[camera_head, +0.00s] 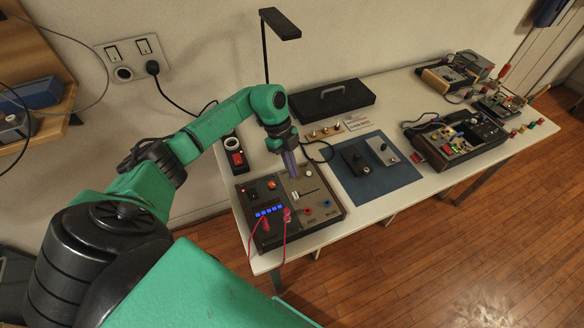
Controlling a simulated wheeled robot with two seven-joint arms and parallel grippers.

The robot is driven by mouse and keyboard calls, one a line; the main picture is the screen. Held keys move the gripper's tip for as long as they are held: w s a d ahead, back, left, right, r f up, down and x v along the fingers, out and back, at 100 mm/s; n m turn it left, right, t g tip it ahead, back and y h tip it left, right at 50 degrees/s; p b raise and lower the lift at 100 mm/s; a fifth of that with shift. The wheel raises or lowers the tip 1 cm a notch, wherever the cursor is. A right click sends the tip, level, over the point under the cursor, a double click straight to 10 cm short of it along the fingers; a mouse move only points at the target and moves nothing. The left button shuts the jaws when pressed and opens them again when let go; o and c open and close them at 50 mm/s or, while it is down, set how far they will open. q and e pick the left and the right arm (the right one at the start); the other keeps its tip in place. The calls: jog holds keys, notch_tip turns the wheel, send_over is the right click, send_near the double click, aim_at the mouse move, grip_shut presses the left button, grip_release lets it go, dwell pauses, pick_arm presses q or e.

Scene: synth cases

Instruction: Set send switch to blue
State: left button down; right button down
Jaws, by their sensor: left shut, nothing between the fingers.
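A control box (325,208) stands on the near left end of the table. Its dark left panel has a red light, an orange knob and a lit blue row (268,211). Its grey-beige right panel has a pale slider, small knobs and sockets. Labels are too small to read, so I cannot tell which control is the send switch or how it is set. My left gripper (293,176) is shut and empty, pointing down over the back middle of the box, hiding part of its top. I cannot tell if it touches. My right gripper is not in view.
Two small switch boxes, one black (356,161) and one grey (382,152), lie on a blue mat (374,184) to the right. A black case (333,99) lies behind. A red-switched power strip (236,157) and pink leads are close by. More devices (460,140) stand farther right.

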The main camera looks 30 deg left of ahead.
pick_arm(q)
jog(key=shift+d, duration=0.1)
jog(key=shift+w+a+r, duration=0.1)
jog(key=shift+a+r, duration=0.15)
jog(key=shift+r, duration=0.25)
jog(key=b+v, duration=0.2)
jog(key=v, duration=1.1)
jog(key=shift+r, duration=0.3)
